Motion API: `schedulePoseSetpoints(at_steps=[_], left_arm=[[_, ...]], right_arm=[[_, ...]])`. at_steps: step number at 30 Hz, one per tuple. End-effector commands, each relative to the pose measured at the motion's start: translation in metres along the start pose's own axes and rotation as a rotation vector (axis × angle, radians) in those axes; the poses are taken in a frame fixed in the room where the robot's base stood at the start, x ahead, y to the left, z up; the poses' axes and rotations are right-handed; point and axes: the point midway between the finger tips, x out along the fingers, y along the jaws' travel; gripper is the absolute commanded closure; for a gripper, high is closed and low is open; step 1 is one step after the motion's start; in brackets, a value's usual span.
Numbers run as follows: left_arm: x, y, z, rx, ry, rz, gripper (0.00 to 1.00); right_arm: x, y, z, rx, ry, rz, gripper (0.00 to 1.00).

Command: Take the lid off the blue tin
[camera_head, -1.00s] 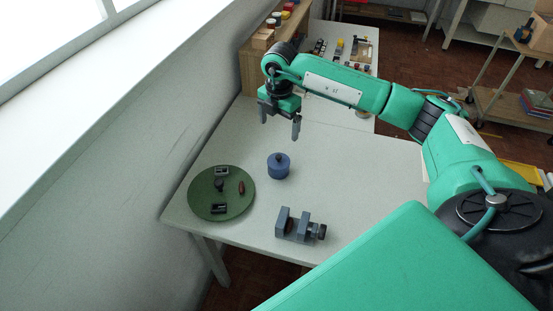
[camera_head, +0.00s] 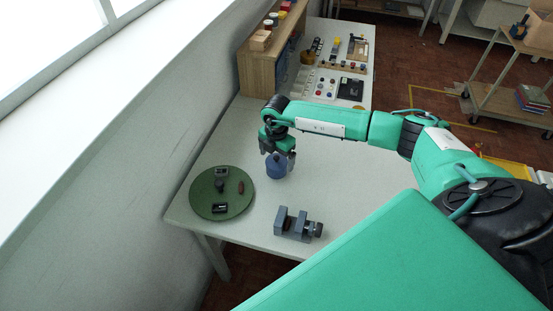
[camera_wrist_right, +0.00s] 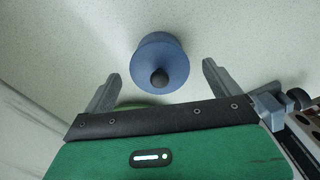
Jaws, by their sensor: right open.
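The blue tin (camera_head: 276,169) stands upright on the pale table. My right gripper (camera_head: 279,158) is open, directly above and behind the tin in the head view. In the right wrist view my right gripper (camera_wrist_right: 158,82) has one finger on each side of the tin's image, with clear gaps and nothing held. My left gripper is not in view.
A round green tray (camera_head: 240,207) with several small parts lies left of the tin. A grey vise (camera_head: 298,224) stands nearer the front edge. A wooden shelf (camera_head: 262,68) and several small items are at the back. The table right of the tin is clear.

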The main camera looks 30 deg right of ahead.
Motion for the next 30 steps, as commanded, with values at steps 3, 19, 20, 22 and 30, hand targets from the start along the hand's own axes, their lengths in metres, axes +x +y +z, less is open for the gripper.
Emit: schedulePoseSetpoints(at_steps=[3,19,20,22,30], left_arm=[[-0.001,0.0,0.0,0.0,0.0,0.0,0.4],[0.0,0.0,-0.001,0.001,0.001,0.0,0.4],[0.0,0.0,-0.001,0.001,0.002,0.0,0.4],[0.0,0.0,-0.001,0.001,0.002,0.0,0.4],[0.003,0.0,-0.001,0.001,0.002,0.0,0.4]], right_arm=[[0.003,0.0,0.0,0.0,0.0,0.001,0.06],[0.003,0.0,0.0,0.0,0.0,0.001,0.54],[0.003,0.0,0.0,0.0,0.0,0.001,0.54],[0.003,0.0,0.0,0.0,0.0,0.001,0.54],[-0.007,0.001,0.001,0.0,-0.001,0.003,0.54]])
